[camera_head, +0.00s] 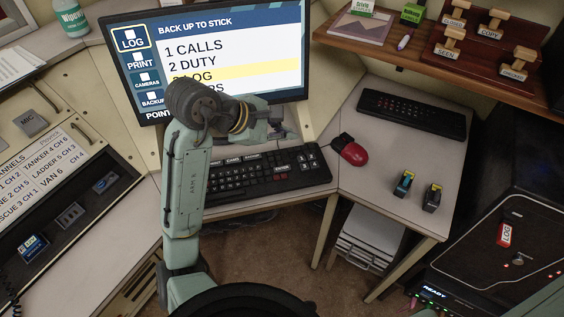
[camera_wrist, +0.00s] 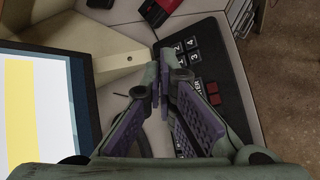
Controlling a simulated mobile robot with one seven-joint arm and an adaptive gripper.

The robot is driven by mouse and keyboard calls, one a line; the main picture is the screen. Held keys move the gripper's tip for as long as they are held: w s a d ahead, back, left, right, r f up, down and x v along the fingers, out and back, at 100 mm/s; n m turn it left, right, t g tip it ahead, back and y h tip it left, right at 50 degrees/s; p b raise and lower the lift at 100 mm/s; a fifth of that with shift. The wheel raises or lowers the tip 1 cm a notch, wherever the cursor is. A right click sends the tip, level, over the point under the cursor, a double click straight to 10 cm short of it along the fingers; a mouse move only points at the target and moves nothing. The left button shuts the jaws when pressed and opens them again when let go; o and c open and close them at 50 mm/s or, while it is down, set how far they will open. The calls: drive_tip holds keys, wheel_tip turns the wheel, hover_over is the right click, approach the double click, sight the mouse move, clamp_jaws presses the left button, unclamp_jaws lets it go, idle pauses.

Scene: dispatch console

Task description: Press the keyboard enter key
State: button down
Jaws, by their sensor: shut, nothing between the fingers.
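The black keyboard (camera_head: 268,178) lies on the desk in front of the monitor. In the head view my gripper (camera_head: 283,132) is over the keyboard's rear right part, before the monitor. My fingers hide part of the keys; contact is not visible.
The monitor (camera_head: 220,60) stands close behind my gripper. A red mouse (camera_head: 349,150) lies right of the keyboard. A second black keypad (camera_head: 412,113) and two small upright items (camera_head: 403,184) are farther right. A stamp shelf (camera_head: 440,50) overhangs at the upper right.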

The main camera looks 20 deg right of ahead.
drive_tip(key=shift+s+f, duration=0.1)
drive_tip(key=shift+s, duration=0.05)
drive_tip(key=shift+f, duration=0.1)
drive_tip(key=b, duration=0.8)
hover_over(283, 171)
wheel_tip(283, 171, down, 6)
drive_tip(key=shift+f, duration=0.15)
drive_tip(key=shift+f+b, duration=0.65)
drive_tip(key=shift+f, duration=0.5)
drive_tip(key=shift+f, duration=0.15)
drive_tip(key=shift+f, duration=0.25)
